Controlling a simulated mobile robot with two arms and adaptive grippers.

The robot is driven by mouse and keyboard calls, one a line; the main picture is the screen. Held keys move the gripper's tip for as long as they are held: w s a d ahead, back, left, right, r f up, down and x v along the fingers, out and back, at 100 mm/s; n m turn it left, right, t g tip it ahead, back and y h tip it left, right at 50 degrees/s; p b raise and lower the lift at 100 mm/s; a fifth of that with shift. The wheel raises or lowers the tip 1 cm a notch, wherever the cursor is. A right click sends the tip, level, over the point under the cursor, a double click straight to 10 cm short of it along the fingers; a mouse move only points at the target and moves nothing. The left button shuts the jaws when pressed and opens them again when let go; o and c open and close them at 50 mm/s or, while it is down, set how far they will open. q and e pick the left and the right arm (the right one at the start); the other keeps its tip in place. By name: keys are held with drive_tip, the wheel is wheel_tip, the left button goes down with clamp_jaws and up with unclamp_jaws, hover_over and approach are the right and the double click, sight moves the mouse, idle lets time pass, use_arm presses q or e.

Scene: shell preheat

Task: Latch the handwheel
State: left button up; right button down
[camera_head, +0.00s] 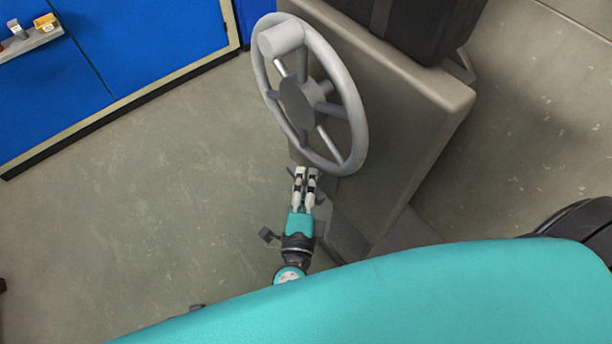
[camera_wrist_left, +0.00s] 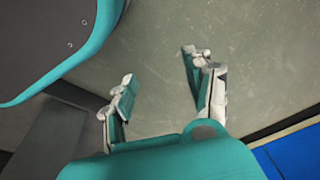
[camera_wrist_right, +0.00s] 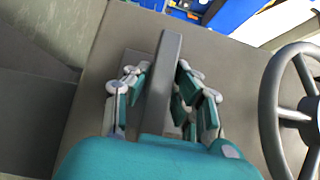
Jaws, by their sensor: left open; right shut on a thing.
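The grey handwheel (camera_head: 352,95) stands upright on the side of a grey machine housing, with a knob at its upper left in the head view. Part of its rim shows at the right edge of the right wrist view (camera_wrist_right: 270,110). My right gripper (camera_head: 305,172) is just below the wheel's lower rim. In the right wrist view its fingers (camera_wrist_right: 158,72) are on both sides of a grey lever (camera_wrist_right: 168,50), shut on it. The lever is mostly hidden in the head view. My left gripper (camera_wrist_left: 158,66) is open and empty above bare floor, outside the head view.
The grey housing (camera_head: 420,130) carries a black box (camera_head: 410,25) and stands right behind the wheel. A blue cabinet (camera_head: 130,50) and a small shelf with small items (camera_head: 30,42) are at upper left. The floor (camera_head: 140,200) left of the wheel is clear.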

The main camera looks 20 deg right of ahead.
drive_tip(key=shift+p, duration=0.35)
use_arm(q)
drive_tip(key=s+f, duration=0.2)
drive_tip(key=f, duration=0.1)
drive_tip(key=shift+s+a+f, duration=0.1)
drive_tip(key=shift+s+a, duration=0.05)
drive_tip(key=shift+s, duration=0.05)
use_arm(e)
drive_tip(key=c, duration=1.2)
unclamp_jaws()
drive_tip(key=shift+o, duration=0.2)
drive_tip(key=v, duration=1.2)
drive_tip(key=shift+w+a+n, duration=0.1)
drive_tip(key=shift+n, duration=0.2)
